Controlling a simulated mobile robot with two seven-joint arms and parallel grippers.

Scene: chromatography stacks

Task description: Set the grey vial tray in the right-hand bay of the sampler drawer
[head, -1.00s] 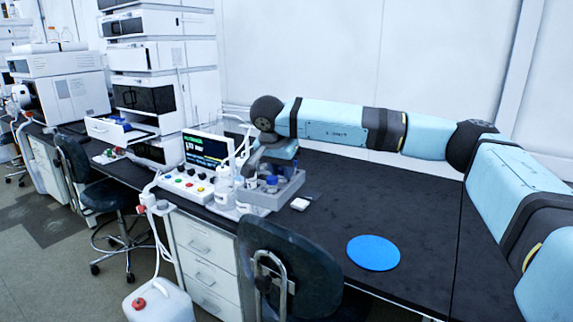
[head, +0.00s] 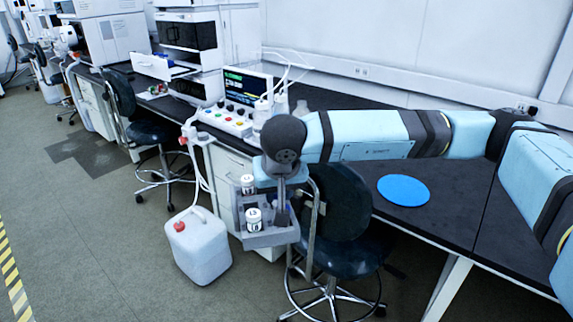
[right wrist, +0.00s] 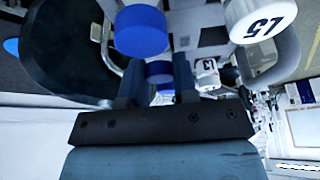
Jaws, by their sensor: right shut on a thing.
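The grey vial tray (head: 270,241) hangs from my right gripper (head: 282,208), in front of the bench edge and above the floor. The gripper is shut on it, but the exact grip is hard to see. White-capped vials (head: 254,216) stand in the tray. The right wrist view shows blue caps (right wrist: 141,30) and white caps marked L5 (right wrist: 261,18) and L3 close to the fingers (right wrist: 158,92). The sampler drawer (head: 150,66) is pulled out at the far left, with something blue inside. Its bays are too small to tell apart. My left gripper is out of view.
A dark chair (head: 340,215) stands just right of the tray. A white canister (head: 198,245) is on the floor to its left. Another chair (head: 125,105) stands before the drawer. A control panel (head: 225,118) and a blue disc (head: 404,190) are on the bench.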

